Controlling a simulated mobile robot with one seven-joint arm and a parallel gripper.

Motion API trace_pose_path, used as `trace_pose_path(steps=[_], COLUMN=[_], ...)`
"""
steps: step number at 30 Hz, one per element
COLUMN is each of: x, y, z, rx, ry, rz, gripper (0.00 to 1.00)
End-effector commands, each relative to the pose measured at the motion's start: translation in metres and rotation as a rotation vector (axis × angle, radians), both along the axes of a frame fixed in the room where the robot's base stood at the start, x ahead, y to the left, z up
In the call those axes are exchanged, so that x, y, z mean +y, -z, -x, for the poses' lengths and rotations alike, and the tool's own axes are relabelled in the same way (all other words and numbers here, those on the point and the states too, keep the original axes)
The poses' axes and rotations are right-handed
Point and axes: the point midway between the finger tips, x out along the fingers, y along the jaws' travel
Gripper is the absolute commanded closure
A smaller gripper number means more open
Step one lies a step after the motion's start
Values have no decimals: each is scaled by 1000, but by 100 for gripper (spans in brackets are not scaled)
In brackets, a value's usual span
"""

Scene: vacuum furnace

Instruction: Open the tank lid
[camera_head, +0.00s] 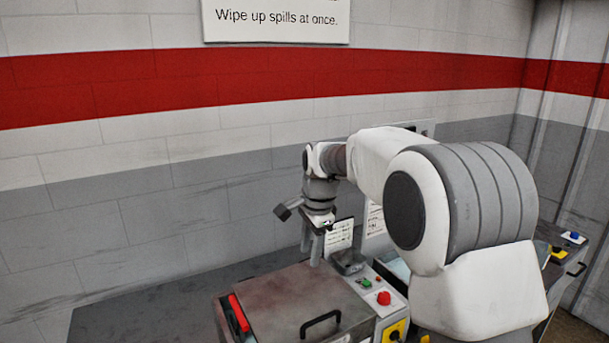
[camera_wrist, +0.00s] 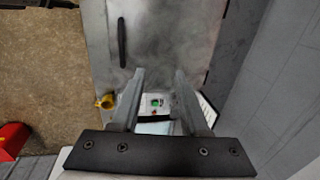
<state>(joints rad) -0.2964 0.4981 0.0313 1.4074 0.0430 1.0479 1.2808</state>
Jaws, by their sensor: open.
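The tank's brown-grey metal lid (camera_head: 285,298) lies flat on the tank in the lower middle of the head view. A black bar handle (camera_head: 321,324) stands near its front edge. In the wrist view the lid (camera_wrist: 165,30) fills the upper middle, with the handle (camera_wrist: 122,43) to the upper left of the fingers. My gripper (camera_head: 313,255) hangs pointing down above the far right part of the lid. In the wrist view my gripper (camera_wrist: 159,73) is open with nothing between its fingers, apart from the handle. The tank's inside is hidden.
A control panel (camera_head: 385,300) with a red button and a green button runs along the lid's right side, with a yellow switch (camera_head: 395,332) at its front. A red bar (camera_head: 238,313) is at the tank's left. Another unit with a blue button (camera_head: 574,236) stands right. A wall is behind.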

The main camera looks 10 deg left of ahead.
Motion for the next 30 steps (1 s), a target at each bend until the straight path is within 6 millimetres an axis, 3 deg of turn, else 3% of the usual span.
trace_pose_path(steps=[30], x=[7], y=[-71], z=[-12], rx=[-2], ry=[1], rz=[0], gripper=[55])
